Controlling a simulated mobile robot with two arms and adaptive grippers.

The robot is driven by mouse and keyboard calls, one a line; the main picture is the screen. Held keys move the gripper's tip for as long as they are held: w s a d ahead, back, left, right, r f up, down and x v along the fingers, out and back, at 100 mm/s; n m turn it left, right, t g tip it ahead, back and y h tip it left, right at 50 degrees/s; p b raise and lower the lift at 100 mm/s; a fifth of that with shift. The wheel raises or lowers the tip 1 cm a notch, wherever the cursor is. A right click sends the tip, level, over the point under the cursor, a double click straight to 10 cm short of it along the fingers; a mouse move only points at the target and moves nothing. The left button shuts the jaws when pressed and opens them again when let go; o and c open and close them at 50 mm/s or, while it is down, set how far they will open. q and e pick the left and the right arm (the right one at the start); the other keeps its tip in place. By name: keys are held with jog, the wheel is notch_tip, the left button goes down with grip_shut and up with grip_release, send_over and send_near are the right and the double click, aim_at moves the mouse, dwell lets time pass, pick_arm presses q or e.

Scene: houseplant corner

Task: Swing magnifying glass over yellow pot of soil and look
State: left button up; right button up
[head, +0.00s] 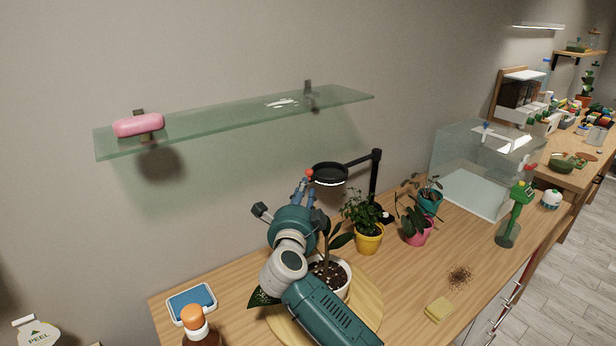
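The magnifying glass is a black ring lens (330,175) on a jointed black arm and post (375,180); a small red knob (308,173) shows at its left edge. The yellow pot (369,243) holds a leafy green plant and stands below and right of the lens, near the post. My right gripper (307,182) reaches up from below, its blue fingertips at the red knob. Whether they are closed on it is too small to tell. Its arm hides part of a white pot of soil (342,278). My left gripper is not in view.
A pink pot (418,233) and a teal pot (430,202) stand right of the yellow one. A glass shelf (230,122) with a pink object hangs above. A glass tank (480,165), green tool (515,215), sponge (438,309) and spilled soil (459,276) lie to the right.

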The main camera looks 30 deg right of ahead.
aim_at(309, 175)
jog(key=p+x, duration=0.1)
jog(key=x, duration=0.7)
jog(key=shift+c, duration=0.5)
grip_shut()
